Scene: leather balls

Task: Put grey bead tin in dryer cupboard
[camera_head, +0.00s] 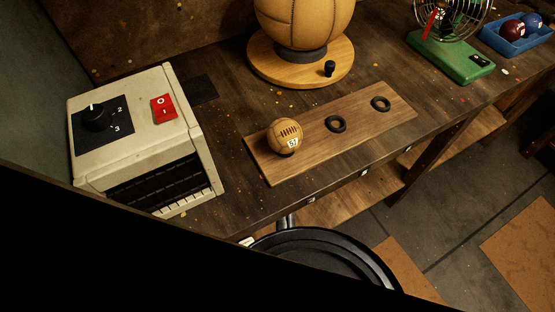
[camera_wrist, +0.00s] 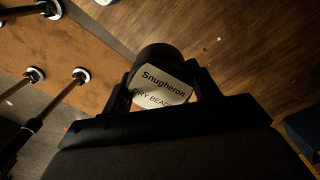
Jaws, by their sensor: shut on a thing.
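The grey bead tin (camera_wrist: 160,58) shows in the wrist view as a dark round tin with a pale label reading "Snugheron" and "DRY BEADS", the lower line partly covered. My gripper (camera_wrist: 163,88) is shut on it, one dark finger on each side. The tin is above a brown wooden-looking surface; the gap cannot be told. Neither tin nor gripper can be made out in the head view. A cream box (camera_head: 134,142) with a black dial, a red switch and a dark slatted front stands at the left of the bench; no cupboard is clearly seen.
The dark bench (camera_head: 225,150) bears a ball on a wooden board (camera_head: 352,132) with rings, a large ball (camera_head: 303,20) on a round stand, a green-based wire cage (camera_head: 450,58) and a blue tray (camera_head: 520,38). A round black stool-like top (camera_head: 320,260) stands in front. Black hides the lower left.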

